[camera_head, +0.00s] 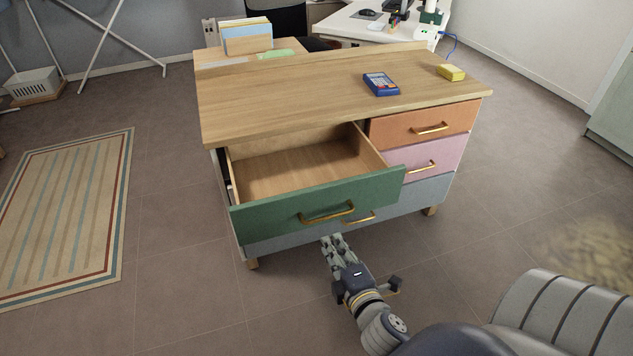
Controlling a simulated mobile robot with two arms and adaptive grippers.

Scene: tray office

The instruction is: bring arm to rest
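My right gripper (333,240) is in front of the dresser, just below the gold handle (327,215) of the green drawer (265,218). Its two fingers point toward the dresser and lie close together; whether they are open or shut is unclear. Nothing shows between them. I see no contact with the handle. The green drawer is pulled out and its visible inside is empty. My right arm comes in from the bottom right. My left gripper is not in view.
A blue card reader (381,84) and a yellow sponge-like block (451,72) lie on the wooden dresser top (290,90). The orange drawer (405,128) and pink drawer (440,153) are closed. A striped rug (65,215) lies at left. Floor around the arm is clear.

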